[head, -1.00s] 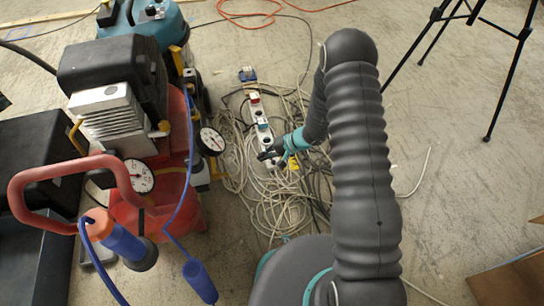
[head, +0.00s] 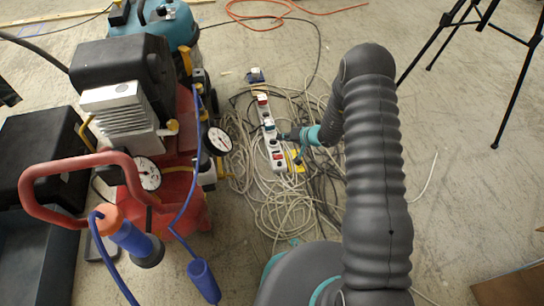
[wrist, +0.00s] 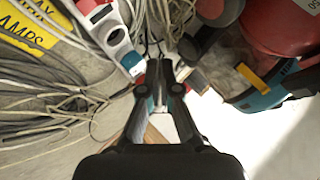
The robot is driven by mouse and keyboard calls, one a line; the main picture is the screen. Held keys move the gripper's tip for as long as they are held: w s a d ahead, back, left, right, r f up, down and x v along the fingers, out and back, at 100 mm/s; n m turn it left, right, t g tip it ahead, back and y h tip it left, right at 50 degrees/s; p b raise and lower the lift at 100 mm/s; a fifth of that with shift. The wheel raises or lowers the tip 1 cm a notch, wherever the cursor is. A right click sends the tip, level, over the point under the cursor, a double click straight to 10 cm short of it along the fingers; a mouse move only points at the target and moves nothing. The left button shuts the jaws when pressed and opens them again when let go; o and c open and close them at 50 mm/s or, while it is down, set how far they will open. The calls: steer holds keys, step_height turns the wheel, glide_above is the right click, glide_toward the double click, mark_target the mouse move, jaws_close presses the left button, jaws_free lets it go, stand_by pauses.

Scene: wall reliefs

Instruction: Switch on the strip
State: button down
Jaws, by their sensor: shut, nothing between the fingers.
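The white power strip (head: 271,143) lies on the floor among tangled cables. A red switch (head: 279,156) shows at its near end, but I cannot tell its position. Plugs sit farther up the strip. My gripper (head: 281,136) is shut and empty, at the right edge of the strip's middle, beyond the red switch; whether it touches cannot be told. In the wrist view the shut fingertips (wrist: 160,78) point past the strip (wrist: 112,32), which runs along the upper left. A red part shows at the strip's upper end there.
A red compressor (head: 165,210) with gauges and a blue hose stands close on the left. Loose pale cables (head: 285,210) surround the strip. A black tripod (head: 497,85) stands at the right. Bare floor lies between tripod and cables.

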steer(key=shift+f, duration=0.15)
steer(key=b, duration=0.4)
glide_above(277, 158)
steer(key=shift+s+f, duration=0.1)
steer(key=shift+f, duration=4.1)
steer(key=shift+f, duration=0.1)
steer(key=shift+f, duration=0.25)
steer(key=shift+a+f, duration=0.1)
steer(key=shift+f, duration=0.3)
steer(key=shift+r, duration=0.1)
steer(key=shift+r, duration=0.75)
steer(key=shift+r, duration=0.1)
